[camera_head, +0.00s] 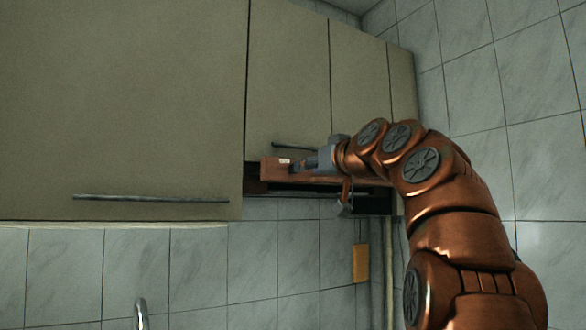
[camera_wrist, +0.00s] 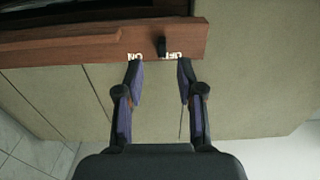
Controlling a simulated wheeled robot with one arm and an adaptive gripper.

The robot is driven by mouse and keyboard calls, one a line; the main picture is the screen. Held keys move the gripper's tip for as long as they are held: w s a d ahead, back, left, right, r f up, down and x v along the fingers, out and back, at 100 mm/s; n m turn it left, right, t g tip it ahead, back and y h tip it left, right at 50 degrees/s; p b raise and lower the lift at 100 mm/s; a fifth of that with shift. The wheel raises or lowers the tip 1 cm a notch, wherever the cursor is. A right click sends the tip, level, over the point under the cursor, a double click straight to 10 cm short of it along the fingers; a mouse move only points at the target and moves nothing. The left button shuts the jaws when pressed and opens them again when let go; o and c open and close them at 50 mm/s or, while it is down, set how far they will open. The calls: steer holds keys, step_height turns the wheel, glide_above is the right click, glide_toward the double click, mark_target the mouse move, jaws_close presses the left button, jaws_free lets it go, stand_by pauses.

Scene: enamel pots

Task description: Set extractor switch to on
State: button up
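The extractor is a brown wooden strip (camera_head: 268,173) under the wall cabinets, and it also shows across the top of the wrist view (camera_wrist: 60,48). On its face in the wrist view are a small black switch knob (camera_wrist: 161,46), a white "ON" label (camera_wrist: 135,57) on the left and a white "OFF" label (camera_wrist: 176,55) on the right. The labels appear upside down. The knob sits nearer "OFF". My gripper (camera_wrist: 159,66) is open and empty, with one fingertip by each label and the knob just beyond the gap. In the head view my gripper (camera_head: 300,163) is at the strip and hides part of it.
A large cabinet door (camera_head: 120,100) with a bar handle (camera_head: 150,198) is on the left. Smaller cabinet doors (camera_head: 288,80) are above the extractor. A tiled wall (camera_head: 500,80) stands close on the right. A faucet (camera_head: 141,312) is at the bottom left.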

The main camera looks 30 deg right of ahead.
mark_target(292, 169)
steer(key=w+p, duration=0.1)
steer(key=w, duration=0.4)
steer(key=shift+w, duration=0.4)
steer(key=shift+d, duration=0.1)
jaws_close()
